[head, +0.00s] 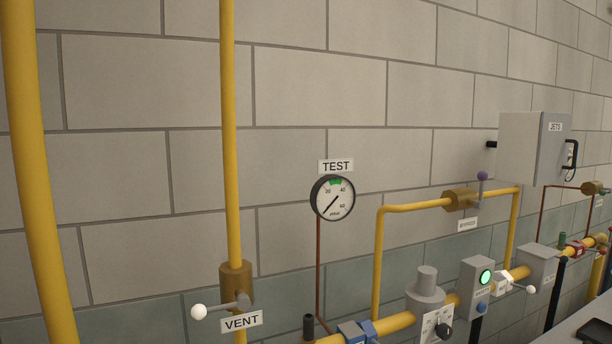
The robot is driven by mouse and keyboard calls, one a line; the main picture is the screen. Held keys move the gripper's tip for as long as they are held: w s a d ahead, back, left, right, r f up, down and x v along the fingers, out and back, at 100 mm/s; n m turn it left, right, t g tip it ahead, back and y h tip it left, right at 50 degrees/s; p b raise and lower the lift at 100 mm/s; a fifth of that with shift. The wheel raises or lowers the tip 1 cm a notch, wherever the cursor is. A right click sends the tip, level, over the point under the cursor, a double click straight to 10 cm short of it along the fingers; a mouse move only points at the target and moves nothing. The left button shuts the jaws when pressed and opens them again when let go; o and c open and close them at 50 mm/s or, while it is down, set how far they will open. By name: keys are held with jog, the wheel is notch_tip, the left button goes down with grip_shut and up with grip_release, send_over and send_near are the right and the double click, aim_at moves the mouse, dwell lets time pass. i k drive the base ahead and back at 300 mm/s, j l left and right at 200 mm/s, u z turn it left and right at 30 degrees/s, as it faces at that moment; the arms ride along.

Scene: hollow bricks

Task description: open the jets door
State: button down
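The grey jets cabinet (519,150) is mounted on the block wall at the right of the head view, above the pipes. Its door (553,165) faces right and carries a white label reading JETS (555,127). A black bar handle (573,154) is at the door's right edge. The door looks flush with the box, but at this steep angle I cannot tell if there is a small gap. The inside of the cabinet is hidden. My gripper is not in view.
Yellow pipes with valves run below the cabinet, including a bypass loop (415,207) with a purple-knobbed lever (482,176). A TEST gauge (332,198) and a VENT valve (236,286) are further left. A green-lit box (476,286) stands below. A dark-topped grey surface is at bottom right.

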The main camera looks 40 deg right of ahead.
aim_at(556, 128)
jog(key=z, duration=2.65)
